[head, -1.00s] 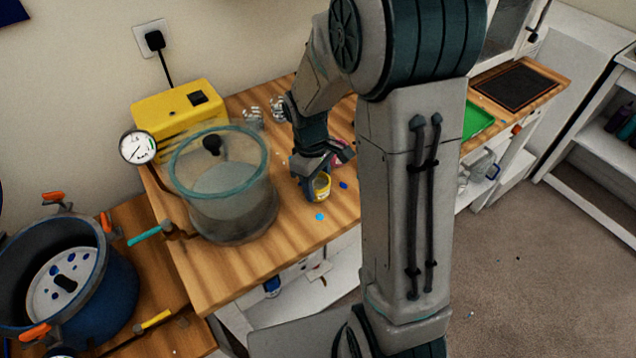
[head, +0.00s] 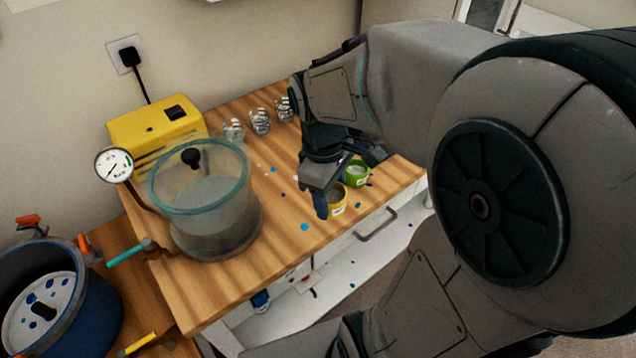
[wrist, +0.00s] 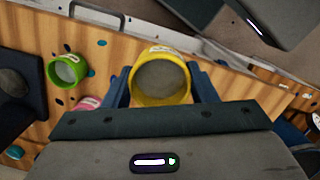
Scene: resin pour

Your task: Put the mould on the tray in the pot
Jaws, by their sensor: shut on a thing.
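My gripper (head: 328,203) is at the front right of the wooden bench, pointing down. It is shut on a yellow cup (head: 338,207); in the wrist view the yellow cup (wrist: 160,98) sits between both fingers, with grey contents. I cannot tell whether it touches the bench. A dark blue block (wrist: 18,88), perhaps the mould, lies at the left of the wrist view; a dark shape (head: 377,152) shows behind the gripper in the head view. The open blue pot (head: 98,308) stands lower left, with a white spotted round tray (head: 62,290) inside.
A clear chamber with a teal rim (head: 215,235) stands between gripper and pot, beside a yellow pump (head: 150,118) and gauge (head: 114,165). A green cup (head: 358,178) is close to the gripper; a pink cup (wrist: 88,102) shows too. Several clear cups (head: 260,122) stand behind.

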